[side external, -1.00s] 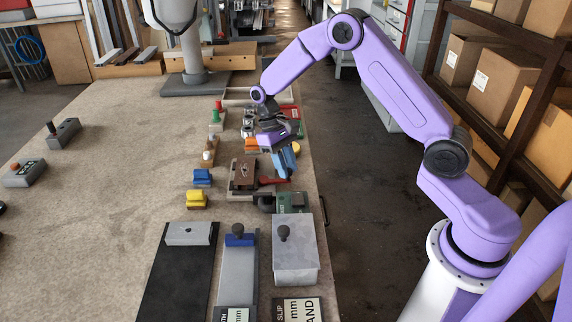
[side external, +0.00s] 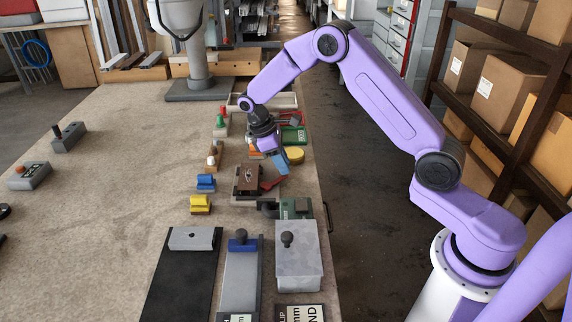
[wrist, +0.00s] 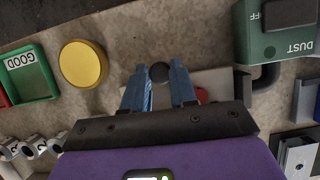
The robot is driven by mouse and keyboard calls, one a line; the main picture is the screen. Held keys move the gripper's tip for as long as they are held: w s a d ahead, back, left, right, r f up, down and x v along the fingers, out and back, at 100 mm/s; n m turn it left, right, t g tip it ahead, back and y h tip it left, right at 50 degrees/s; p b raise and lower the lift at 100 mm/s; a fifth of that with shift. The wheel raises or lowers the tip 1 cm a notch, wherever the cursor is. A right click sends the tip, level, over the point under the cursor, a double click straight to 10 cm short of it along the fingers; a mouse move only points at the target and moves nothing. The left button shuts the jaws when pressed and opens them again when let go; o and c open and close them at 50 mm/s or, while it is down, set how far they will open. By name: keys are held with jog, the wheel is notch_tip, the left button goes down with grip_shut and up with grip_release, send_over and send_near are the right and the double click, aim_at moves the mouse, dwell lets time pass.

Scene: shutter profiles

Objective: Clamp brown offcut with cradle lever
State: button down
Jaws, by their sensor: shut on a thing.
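The brown offcut (side external: 248,176) lies in the cradle (side external: 238,193), left of my gripper in the side view. A red lever (side external: 271,184) shows at the cradle's right; a bit of red also shows beside the right finger in the wrist view (wrist: 202,95). My gripper (side external: 283,171) is low at the lever's far right end. In the wrist view, a dark round knob (wrist: 160,72) sits between the blue fingertips of my gripper (wrist: 158,80), which is shut on it. It looks like the lever's knob, but its join to the lever is hidden.
A yellow disc (wrist: 83,64) and a green GOOD tray (wrist: 30,76) lie to the left in the wrist view. A green DUST box (wrist: 278,40) stands to the right. Blue (side external: 205,182) and yellow (side external: 200,203) blocks stand left of the cradle.

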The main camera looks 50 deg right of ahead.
jog(key=w+n, duration=0.1)
jog(key=n, duration=0.1)
jog(key=w+n+t, duration=0.1)
jog(key=n, duration=0.1)
jog(key=shift+w+a+t+h, duration=0.2)
jog(key=shift+a+t+h, duration=0.1)
jog(key=shift+a+h, duration=0.1)
jog(key=shift+w+a+n+t, duration=0.2)
jog(key=shift+w+n+t, duration=0.15)
jog(key=shift+n, duration=0.5)
jog(key=shift+w+a+n+t, duration=0.25)
jog(key=shift+w+n, duration=0.1)
jog(key=shift+n, duration=0.5)
jog(key=c, duration=0.9)
grip_release()
jog(key=shift+r, duration=0.15)
jog(key=v, duration=1.7)
jog(key=shift+a, duration=0.35)
